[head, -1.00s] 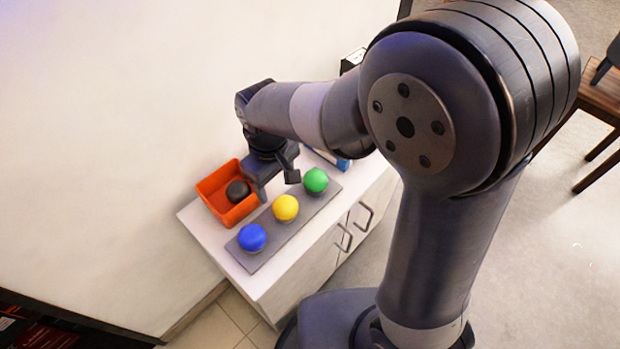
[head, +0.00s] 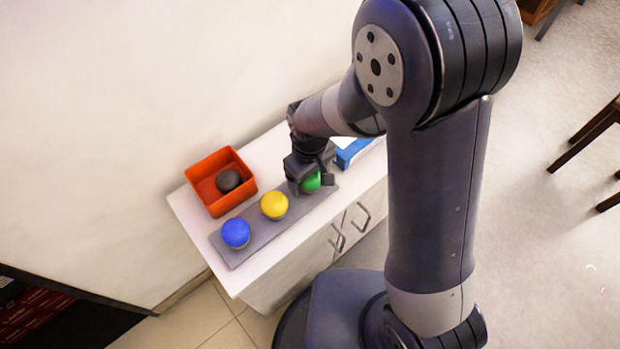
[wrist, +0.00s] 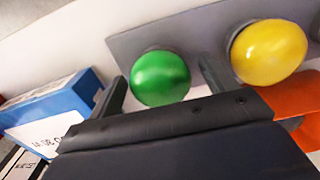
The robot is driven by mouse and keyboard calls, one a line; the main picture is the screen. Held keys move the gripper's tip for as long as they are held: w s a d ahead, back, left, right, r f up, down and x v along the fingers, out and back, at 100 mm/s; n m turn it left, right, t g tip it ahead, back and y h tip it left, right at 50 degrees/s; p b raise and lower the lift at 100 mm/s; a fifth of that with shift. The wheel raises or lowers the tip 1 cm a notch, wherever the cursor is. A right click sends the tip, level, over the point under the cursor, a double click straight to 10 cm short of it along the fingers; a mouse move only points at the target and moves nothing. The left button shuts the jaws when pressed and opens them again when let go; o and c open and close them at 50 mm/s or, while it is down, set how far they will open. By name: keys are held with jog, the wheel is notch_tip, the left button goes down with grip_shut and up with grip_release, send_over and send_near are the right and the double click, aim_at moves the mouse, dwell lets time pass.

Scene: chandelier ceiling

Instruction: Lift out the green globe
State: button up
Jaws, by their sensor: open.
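The green globe (head: 311,182) sits at the right end of a grey board (head: 240,251) on the white cabinet top, partly hidden by my gripper in the head view. In the wrist view the green globe (wrist: 160,78) lies between my two fingers, with a gap on each side. My gripper (head: 308,184) is open over it, not shut on it. The left finger is beside the blue box, and the right finger is between the green and yellow globes.
A yellow globe (head: 274,205) and a blue globe (head: 236,233) sit on the same board. An orange bin (head: 209,193) holding a dark ball (head: 228,181) stands behind them. A blue and white box (head: 351,150) lies close to the right.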

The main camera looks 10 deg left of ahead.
jog(key=c, duration=1.1)
jog(key=shift+r, duration=0.15)
